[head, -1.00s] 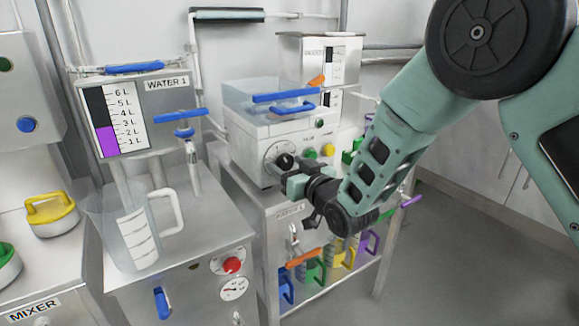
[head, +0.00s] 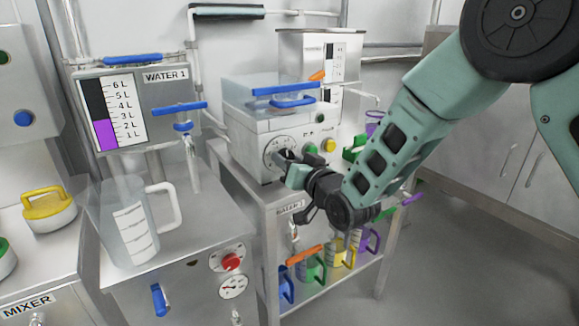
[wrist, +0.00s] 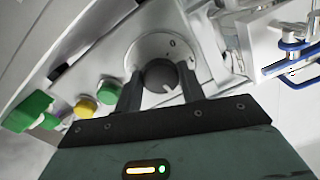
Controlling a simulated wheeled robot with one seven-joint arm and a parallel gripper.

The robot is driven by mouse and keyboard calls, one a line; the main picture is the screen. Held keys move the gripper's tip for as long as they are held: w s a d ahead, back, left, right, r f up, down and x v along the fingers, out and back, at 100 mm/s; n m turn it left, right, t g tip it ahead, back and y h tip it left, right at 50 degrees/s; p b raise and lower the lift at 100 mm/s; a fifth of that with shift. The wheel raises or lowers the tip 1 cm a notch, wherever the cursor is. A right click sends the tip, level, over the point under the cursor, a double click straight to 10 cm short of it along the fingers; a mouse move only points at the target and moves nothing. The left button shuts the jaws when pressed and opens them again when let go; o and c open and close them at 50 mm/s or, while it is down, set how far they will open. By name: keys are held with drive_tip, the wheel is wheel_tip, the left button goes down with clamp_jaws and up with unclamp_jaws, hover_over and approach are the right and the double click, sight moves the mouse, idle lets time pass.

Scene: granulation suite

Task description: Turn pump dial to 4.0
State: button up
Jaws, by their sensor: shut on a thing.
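The pump dial is a dark round knob (wrist: 161,76) on a pale numbered plate (wrist: 150,46) on the front of the white pump box (head: 252,146). In the wrist view my gripper (wrist: 160,88) has its two dark fingers on either side of the knob, shut on it. A light pointer line shows on the knob, and a 0 is readable on the plate; the other numbers are too small or hidden. In the head view my gripper (head: 284,160) is at the plate (head: 270,150) and hides most of the knob.
A green button (wrist: 107,89) and a yellow button (wrist: 85,107) sit beside the dial. Coloured-handled jugs (head: 313,268) stand on the shelf below. Floor at right is free.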

drive_tip(key=m+b, duration=0.1)
drive_tip(key=m, duration=0.3)
drive_tip(key=shift+m+b, duration=0.3)
drive_tip(key=shift+b, duration=0.1)
drive_tip(key=m+b, duration=0.1)
drive_tip(key=m, duration=0.2)
drive_tip(key=shift+m, duration=0.4)
drive_tip(key=m, duration=0.3)
drive_tip(key=shift+r+m, duration=0.1)
drive_tip(key=shift+m, duration=0.2)
drive_tip(key=m, duration=0.4)
drive_tip(key=o, duration=1)
drive_tip(key=shift+c, duration=0.2)
